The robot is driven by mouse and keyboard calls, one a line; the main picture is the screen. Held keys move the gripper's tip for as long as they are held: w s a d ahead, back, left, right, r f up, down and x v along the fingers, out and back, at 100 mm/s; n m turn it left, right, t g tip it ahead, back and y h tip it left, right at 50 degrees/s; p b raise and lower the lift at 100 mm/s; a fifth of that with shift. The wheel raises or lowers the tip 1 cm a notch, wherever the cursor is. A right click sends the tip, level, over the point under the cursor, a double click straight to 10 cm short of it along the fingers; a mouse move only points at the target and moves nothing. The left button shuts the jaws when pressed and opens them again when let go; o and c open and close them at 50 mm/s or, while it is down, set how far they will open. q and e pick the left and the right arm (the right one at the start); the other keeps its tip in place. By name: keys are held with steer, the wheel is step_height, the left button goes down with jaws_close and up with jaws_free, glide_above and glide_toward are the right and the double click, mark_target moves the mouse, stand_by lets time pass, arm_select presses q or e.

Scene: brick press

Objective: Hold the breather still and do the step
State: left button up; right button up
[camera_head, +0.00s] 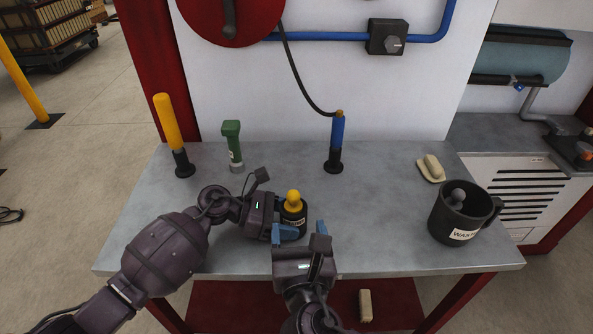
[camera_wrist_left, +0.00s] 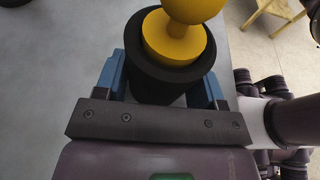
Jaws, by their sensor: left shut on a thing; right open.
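The breather is a black cylinder with a yellow knob on top (camera_head: 293,198), upright on the grey workbench (camera_head: 385,215). Its label is partly hidden. My left gripper (camera_head: 288,224) is shut on it from the left. In the left wrist view the blue fingers of my left gripper (camera_wrist_left: 166,78) lie on both sides of the black body of the breather (camera_wrist_left: 138,62), below the yellow knob. My right gripper (camera_head: 304,242) is open, just in front of the breather; whether it touches the breather cannot be told.
A yellow-topped post (camera_head: 169,125), a green tool (camera_head: 233,145) and a blue tool on a hose (camera_head: 336,140) stand along the back. At right are a pale block on a dish (camera_head: 431,168) and a black mug (camera_head: 455,222) with a grey knob inside. The bench's middle right is clear.

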arm_select(q)
steer(key=shift+f, duration=0.1)
steer(key=o, duration=1)
steer(key=v, duration=1.2)
